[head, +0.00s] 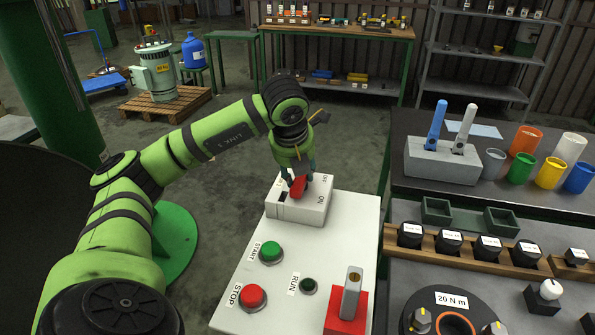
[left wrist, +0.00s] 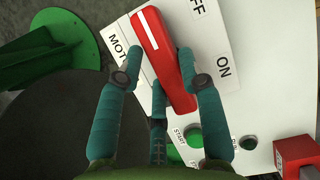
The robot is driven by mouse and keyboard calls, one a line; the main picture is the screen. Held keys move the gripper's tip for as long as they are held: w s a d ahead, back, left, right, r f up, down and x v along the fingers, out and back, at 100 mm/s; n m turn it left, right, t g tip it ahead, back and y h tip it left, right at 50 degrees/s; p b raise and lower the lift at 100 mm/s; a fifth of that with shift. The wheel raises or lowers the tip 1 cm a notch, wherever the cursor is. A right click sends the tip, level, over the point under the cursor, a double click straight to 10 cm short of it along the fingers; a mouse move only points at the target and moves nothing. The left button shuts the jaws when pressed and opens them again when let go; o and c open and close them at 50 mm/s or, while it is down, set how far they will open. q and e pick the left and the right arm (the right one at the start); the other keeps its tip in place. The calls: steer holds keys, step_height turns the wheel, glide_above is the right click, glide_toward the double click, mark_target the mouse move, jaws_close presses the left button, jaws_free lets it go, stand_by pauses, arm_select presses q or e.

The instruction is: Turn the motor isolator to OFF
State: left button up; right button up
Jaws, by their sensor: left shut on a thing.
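The motor isolator is a white box (head: 313,212) at the far end of the white panel (head: 318,248) in the head view. It carries a red handle (head: 298,188) and printed ON and OFF labels. In the left wrist view the red handle (left wrist: 163,60) is long with a white line near one end. My left gripper (head: 297,178) comes down from above, its teal fingers (left wrist: 155,68) shut on either side of the handle. The OFF and ON labels lie right of the handle in the wrist view; I cannot tell which mark it points to. My right gripper is not in view.
The panel also has a green START button (head: 271,251), a red STOP button (head: 253,296), a RUN lamp (head: 309,285) and a grey lever on a red block (head: 346,310). A bench with cups and sockets (head: 490,195) stands at right.

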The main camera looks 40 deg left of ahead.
arm_select(q)
steer(key=shift+f, duration=0.1)
steer(key=o, duration=1.2)
steer(key=shift+c, duration=0.2)
steer(key=shift+r, duration=0.3)
steer(key=v, duration=1.1)
steer(key=shift+r, duration=0.25)
steer(key=shift+s+d, duration=0.1)
steer(key=shift+s, duration=0.05)
